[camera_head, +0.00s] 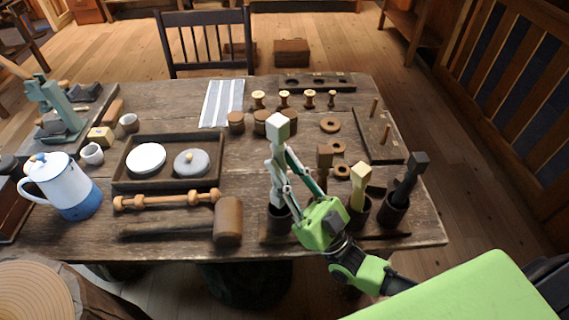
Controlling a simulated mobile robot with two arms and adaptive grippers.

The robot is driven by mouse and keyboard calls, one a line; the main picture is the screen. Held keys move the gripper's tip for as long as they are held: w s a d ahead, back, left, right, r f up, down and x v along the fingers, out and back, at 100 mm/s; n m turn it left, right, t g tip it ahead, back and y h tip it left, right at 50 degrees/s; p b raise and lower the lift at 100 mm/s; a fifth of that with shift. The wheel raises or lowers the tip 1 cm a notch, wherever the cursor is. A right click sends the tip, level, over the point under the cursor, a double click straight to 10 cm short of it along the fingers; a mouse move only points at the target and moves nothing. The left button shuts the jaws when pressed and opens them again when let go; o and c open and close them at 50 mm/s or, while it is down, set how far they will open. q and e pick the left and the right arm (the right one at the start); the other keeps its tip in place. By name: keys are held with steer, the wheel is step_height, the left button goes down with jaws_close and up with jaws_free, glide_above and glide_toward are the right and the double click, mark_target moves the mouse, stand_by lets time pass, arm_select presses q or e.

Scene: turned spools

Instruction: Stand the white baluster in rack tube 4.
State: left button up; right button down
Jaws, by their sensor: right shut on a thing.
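The white baluster (278,130) is upright, with its square block end on top. My right gripper (283,172) reaches up from the lower right and is shut on its shaft. The baluster's lower end meets the mouth of the leftmost rack tube (279,221); how deep it sits is not clear. The rack (268,235) lies along the table's front edge, partly hidden by my right gripper. A brown baluster (324,158), a pale yellow one (359,181) and a black one (413,172) stand in it, to the right. No tube numbers are readable. My left gripper is not in view.
A mallet (228,222) and a turned wooden spindle (165,201) lie left of the rack. A blue-and-white pot (66,190) stands far left. Small spools (284,98) and wooden rings (330,125) lie behind the rack.

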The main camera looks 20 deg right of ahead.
steer(key=shift+f, duration=0.25)
stand_by(0.3)
steer(key=shift+f+b, duration=0.1)
steer(key=shift+b, duration=0.2)
steer(key=shift+f+b, duration=0.3)
steer(key=shift+f, duration=0.15)
steer(key=shift+f, duration=0.1)
steer(key=shift+s+f+b, duration=0.1)
steer(key=shift+f+b, duration=1)
steer(key=shift+f, duration=0.1)
steer(key=shift+f, duration=0.15)
